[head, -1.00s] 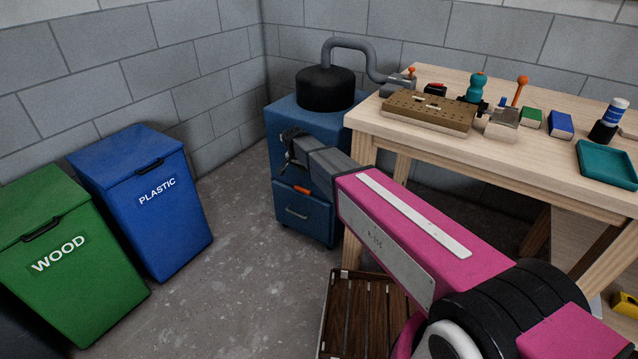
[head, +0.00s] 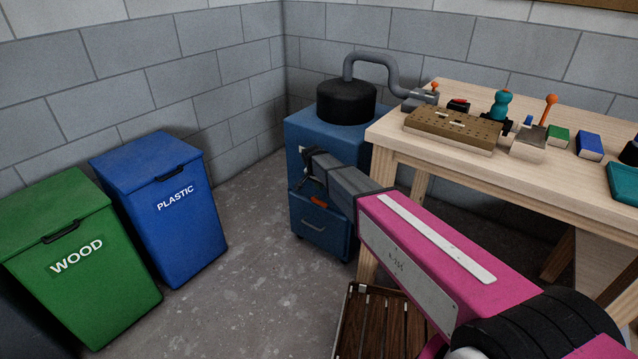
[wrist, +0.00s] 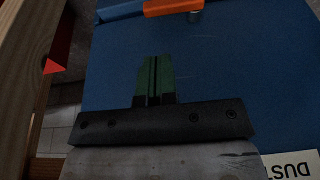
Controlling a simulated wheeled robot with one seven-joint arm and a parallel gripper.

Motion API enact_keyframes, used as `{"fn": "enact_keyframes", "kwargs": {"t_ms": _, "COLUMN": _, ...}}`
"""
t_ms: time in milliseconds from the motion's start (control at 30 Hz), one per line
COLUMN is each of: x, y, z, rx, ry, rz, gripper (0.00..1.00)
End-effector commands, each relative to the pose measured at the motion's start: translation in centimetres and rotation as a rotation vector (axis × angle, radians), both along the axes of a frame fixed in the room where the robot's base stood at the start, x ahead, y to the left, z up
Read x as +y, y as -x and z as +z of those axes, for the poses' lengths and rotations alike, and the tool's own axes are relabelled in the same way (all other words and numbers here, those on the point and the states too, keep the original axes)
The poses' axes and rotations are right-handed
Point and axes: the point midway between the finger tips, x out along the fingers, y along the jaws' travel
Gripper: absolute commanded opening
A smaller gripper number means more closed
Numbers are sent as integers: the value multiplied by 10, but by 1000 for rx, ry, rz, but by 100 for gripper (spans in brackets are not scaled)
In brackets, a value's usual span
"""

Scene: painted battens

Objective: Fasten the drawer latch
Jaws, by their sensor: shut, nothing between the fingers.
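A blue cabinet (head: 330,137) stands left of the workbench, with a drawer (head: 322,241) low in its front. An orange latch (head: 319,201) lies near the drawer's top edge. In the wrist view the orange latch (wrist: 172,7) runs across the top edge, with a small metal pin (wrist: 195,16) beside it. My gripper (head: 305,163) is in front of the cabinet, above the latch in the head view. In the wrist view its green fingers (wrist: 155,75) are together and empty, apart from the latch, over the blue front. Whether the drawer is fully closed is unclear.
The wooden workbench (head: 398,143) is close on the right, bearing several tools and blocks. A slatted wooden crate (head: 380,325) is below my arm. Blue (head: 175,215) and green (head: 85,270) bins stand left. The floor (head: 245,240) between is clear.

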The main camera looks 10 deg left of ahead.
Motion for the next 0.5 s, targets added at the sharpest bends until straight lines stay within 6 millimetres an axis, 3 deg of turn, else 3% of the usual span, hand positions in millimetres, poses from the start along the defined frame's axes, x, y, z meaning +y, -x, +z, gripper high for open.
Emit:
{"fn": "enact_keyframes", "kwargs": {"t_ms": 200, "x": -4, "y": -13, "z": -42, "rx": 3, "ry": 2, "rz": -1, "gripper": 0}}
{"fn": "enact_keyframes", "kwargs": {"t_ms": 500, "x": -4, "y": -15, "z": -82, "rx": 1, "ry": 1, "rz": 1, "gripper": 0}}
